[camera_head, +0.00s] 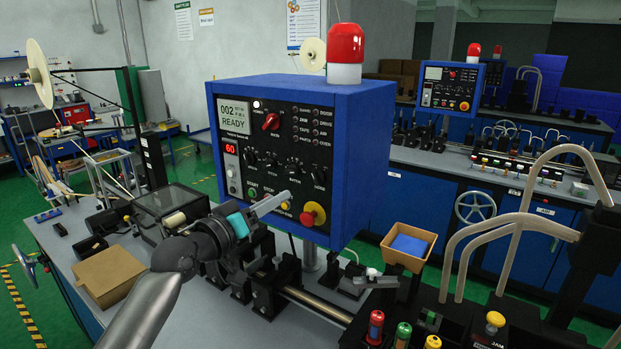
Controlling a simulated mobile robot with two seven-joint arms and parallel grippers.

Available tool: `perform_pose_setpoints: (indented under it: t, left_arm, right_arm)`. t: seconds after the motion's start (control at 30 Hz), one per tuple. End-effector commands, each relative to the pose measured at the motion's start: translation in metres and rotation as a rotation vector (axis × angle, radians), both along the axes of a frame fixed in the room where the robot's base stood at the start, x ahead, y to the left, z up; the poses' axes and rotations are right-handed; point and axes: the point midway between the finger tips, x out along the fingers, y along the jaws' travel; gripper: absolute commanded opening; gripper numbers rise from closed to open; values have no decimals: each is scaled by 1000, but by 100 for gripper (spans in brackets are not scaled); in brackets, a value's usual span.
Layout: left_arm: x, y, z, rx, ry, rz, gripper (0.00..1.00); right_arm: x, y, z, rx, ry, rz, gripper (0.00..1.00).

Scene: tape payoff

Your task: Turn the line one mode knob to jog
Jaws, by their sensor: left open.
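The blue control box (362,150) of the near line stands at the middle of the view, its black panel facing left and toward me. A red knob (271,121) sits at the panel's upper middle; it looks like the mode knob, but its labels are too small to read. The display (235,116) reads "002" and "READY". My left gripper (282,199) is open, in front of the panel's lower edge, below the red knob and apart from it. It hides part of the lower panel. My right gripper is not in view.
A red and yellow stop button (312,213) sits at the panel's lower right, close to my gripper. A red beacon (345,52) tops the box. A cardboard box (110,273) and an orange bin (408,246) flank the machine. A similar blue box (449,88) stands farther back.

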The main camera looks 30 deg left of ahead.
Motion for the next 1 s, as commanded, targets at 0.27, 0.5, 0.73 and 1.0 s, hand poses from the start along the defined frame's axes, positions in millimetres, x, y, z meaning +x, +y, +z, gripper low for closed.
perform_pose_setpoints:
  t: [0.27, 0.5, 0.73, 1.0]
  left_arm:
    - [43, -6, 2, -3, 0, 0, 44]
    - [78, -11, 1, -1, 1, -1, 44]
    - [107, -16, 0, 0, 3, -1, 44]
    - [125, -18, 0, 1, 2, 0, 44]
  right_arm:
    - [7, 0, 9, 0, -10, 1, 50]
    - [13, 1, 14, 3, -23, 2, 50]
    - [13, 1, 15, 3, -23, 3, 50]
    - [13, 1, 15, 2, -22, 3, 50]
